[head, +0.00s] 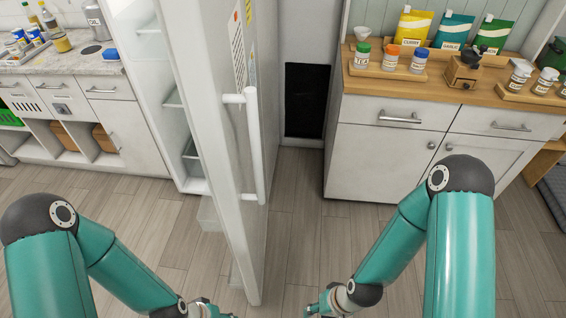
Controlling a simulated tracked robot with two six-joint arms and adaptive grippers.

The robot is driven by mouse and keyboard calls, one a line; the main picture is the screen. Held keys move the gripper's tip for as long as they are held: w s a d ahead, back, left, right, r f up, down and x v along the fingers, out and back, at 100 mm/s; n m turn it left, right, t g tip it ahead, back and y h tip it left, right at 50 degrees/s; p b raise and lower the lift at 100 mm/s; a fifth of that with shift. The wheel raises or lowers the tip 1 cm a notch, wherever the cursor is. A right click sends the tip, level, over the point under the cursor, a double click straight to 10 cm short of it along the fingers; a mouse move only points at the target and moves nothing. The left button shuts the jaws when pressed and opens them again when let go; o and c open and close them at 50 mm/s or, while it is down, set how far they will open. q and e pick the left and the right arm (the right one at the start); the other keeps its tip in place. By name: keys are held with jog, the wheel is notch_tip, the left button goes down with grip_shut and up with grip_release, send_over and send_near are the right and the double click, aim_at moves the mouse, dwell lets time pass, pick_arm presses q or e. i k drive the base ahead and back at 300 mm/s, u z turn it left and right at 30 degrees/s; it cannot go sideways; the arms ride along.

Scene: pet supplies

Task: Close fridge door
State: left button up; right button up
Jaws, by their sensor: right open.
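The white fridge door (210,130) stands open and juts out toward me in the middle of the head view. A long white handle (254,145) runs down its right-hand face. The fridge body, with door-side shelves (190,148), shows to the left behind the door. My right gripper (318,308) is low at the bottom edge, right of the door and apart from it; it is open and only partly in view. My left gripper (212,309) is at the bottom edge, left of the door's lower end, mostly cut off, so its jaws cannot be read.
A white cabinet with a wooden top (450,95) stands at right, bearing jars, pouches and a grinder (464,68). A counter (75,62) with bottles stands at left. A dark panel (307,100) is on the wall between. The wood floor (295,220) right of the door is clear.

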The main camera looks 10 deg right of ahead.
aim_at(208, 44)
jog(key=u, duration=0.2)
jog(key=k, duration=0.6)
jog(key=u, duration=0.85)
jog(key=k, duration=0.85)
jog(key=z, duration=0.3)
jog(key=i, duration=1)
jog(key=z, duration=0.05)
